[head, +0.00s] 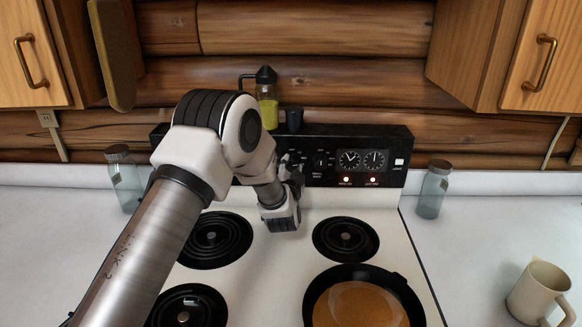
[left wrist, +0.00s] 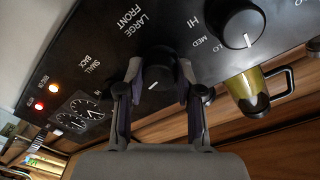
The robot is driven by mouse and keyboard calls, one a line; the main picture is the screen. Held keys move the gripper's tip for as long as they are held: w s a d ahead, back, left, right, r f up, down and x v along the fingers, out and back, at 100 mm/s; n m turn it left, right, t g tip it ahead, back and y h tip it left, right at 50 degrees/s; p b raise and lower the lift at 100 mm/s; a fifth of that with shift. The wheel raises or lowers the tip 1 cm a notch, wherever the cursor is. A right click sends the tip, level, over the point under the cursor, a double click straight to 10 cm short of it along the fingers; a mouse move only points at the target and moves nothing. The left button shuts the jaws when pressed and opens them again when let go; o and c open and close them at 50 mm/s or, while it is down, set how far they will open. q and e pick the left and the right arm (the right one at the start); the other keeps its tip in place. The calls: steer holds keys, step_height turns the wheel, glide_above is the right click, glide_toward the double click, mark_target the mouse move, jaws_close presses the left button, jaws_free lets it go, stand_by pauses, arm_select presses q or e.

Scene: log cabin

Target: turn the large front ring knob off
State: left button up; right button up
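The black knob labelled LARGE FRONT (left wrist: 156,70) shows in the left wrist view on the stove's black control panel (head: 393,141). Its white mark points at a slant. My left gripper (left wrist: 158,80) faces the panel, with one finger on each side of this knob. The fingers are apart; I cannot tell whether they touch it. In the head view my left gripper (head: 291,172) is at the panel, and my wrist hides part of the panel's left side. My right gripper is not in view.
Another knob marked HI and MED (left wrist: 241,26) sits beside it on the panel. Two indicator lights (head: 346,180) glow. A dark pan (head: 408,300) with orange-brown contents stands on the front right burner. A bottle of yellow-green liquid (head: 267,108) stands behind the panel. A mug (head: 538,291) is at right.

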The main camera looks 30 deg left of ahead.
arm_select(q)
steer(key=n+b, duration=0.2)
steer(key=b, duration=0.1)
steer(key=shift+f, duration=0.2)
steer(key=n+b, duration=1)
steer(key=shift+n+y, duration=0.3)
steer(key=shift+y, duration=0.1)
steer(key=shift+n+b, duration=1.1)
steer(key=shift+n, duration=0.1)
steer(key=shift+d+r+n+b, duration=0.1)
steer(key=shift+r+n+b, duration=0.1)
steer(key=shift+n+b, duration=0.5)
steer(key=o, duration=1.2)
steer(key=shift+w, duration=0.1)
steer(key=shift+c, duration=0.2)
steer(key=shift+w+f, duration=0.1)
steer(key=shift+w, duration=0.05)
